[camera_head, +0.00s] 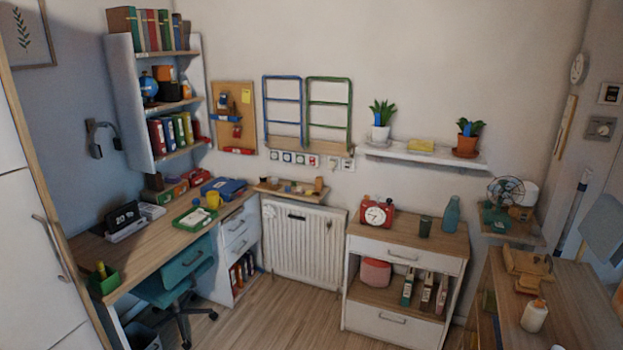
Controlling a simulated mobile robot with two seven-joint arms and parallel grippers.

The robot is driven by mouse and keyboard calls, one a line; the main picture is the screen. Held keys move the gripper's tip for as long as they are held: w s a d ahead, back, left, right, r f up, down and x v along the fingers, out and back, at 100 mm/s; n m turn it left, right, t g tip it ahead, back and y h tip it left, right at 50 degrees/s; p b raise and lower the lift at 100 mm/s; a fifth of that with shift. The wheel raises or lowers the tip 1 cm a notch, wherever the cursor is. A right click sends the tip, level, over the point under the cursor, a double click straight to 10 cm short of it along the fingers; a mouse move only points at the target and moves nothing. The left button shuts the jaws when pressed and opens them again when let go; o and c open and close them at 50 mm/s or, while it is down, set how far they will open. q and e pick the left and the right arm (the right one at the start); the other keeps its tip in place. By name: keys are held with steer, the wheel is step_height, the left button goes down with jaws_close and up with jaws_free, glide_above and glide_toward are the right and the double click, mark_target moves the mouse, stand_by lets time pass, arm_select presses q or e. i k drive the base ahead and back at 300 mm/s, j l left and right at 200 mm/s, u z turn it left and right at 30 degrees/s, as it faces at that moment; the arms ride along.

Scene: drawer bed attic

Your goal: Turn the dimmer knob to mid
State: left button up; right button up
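A grey wall plate (600,128) with a round knob-like part is on the right wall, near the right edge of the head view. It looks like a dimmer, but its setting is too small to read. A second, smaller wall plate (610,94) with a dark centre is just above it. Neither of my grippers shows in the head view, and nothing is seen touching the plates.
A wooden-topped surface (580,305) with a wooden object (527,266) and a pale bottle (534,316) lies below the plates. A fan (506,191) stands on a small shelf left of it. Floor (282,318) is clear between desk and cabinet.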

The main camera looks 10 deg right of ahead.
mark_target(602, 130)
steer(key=i+j, duration=0.1)
steer(key=i, duration=0.4)
steer(key=i+z, duration=0.15)
steer(key=i, duration=0.35)
steer(key=i+j, duration=0.2)
steer(key=i, duration=0.3)
steer(key=i+l+z, duration=0.15)
steer(key=i+z, duration=0.7)
steer(key=i+j+z, duration=0.1)
steer(key=i+z, duration=0.15)
steer(key=z, duration=0.2)
